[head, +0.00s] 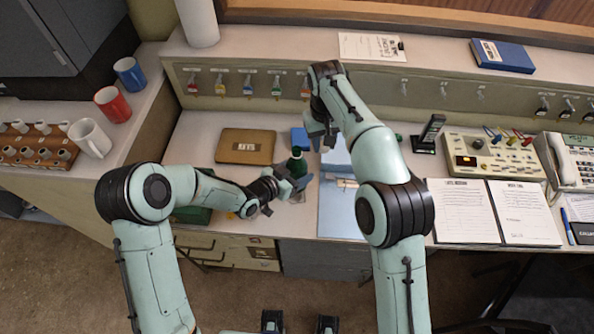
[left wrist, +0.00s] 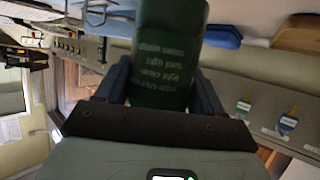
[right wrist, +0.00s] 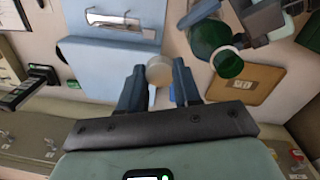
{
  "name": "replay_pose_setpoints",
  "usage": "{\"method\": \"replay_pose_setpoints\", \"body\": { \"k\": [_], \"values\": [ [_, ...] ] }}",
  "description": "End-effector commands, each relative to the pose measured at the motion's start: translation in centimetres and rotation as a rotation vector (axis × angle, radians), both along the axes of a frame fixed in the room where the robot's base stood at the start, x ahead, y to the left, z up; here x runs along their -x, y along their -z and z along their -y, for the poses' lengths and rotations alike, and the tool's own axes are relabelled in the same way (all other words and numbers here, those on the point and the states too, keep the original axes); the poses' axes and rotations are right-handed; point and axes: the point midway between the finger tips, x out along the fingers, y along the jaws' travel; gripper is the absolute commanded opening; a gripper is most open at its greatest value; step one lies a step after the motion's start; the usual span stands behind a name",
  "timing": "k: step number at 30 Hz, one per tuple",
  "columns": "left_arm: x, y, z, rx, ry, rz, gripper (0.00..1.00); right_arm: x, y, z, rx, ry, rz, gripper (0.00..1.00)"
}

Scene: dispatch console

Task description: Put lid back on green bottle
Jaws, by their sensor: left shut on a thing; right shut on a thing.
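The green bottle (head: 297,166) is held roughly upright above the desk by my left gripper (head: 296,187). In the left wrist view, the bottle (left wrist: 168,60) sits between both fingers, with pale lettering on its side. My right gripper (head: 322,138) is above the desk, behind and to the right of the bottle. In the right wrist view, its fingers are shut on a pale round lid (right wrist: 159,70). The bottle's top end (right wrist: 228,63) shows to the right of the lid, apart from it. The lid cannot be made out in the head view.
A blue clipboard (head: 340,212) lies to the right. A black handset (head: 430,133), a beige console (head: 490,160) and a telephone (head: 572,165) stand farther right. Key tags hang along the back panel.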

Motion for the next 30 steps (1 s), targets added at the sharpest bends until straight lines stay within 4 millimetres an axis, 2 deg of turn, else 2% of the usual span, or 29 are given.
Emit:
{"method": "replay_pose_setpoints", "body": {
  "k": [1,6,12,24,30],
  "values": [
    [0.0,-0.1,0.0,0.001,0.000,0.001,0.13,-0.1,-1.4,-1.6,-0.007,-0.029,0.005,0.05],
    [0.0,-0.1,0.0,0.001,0.000,0.001,0.13,0.7,-5.0,-5.0,-0.024,-0.099,-0.005,0.05],
    [0.0,0.0,0.0,0.001,0.000,0.001,0.13,1.8,-7.3,-6.8,-0.039,-0.143,-0.012,0.05],
    [0.0,0.0,0.0,0.001,0.000,0.001,0.13,2.0,-7.7,-7.0,-0.042,-0.150,-0.016,0.05],
    [0.0,0.0,0.0,0.001,0.000,0.001,0.13,2.0,-7.2,-7.0,-0.040,-0.150,-0.016,0.05]
  ]
}}
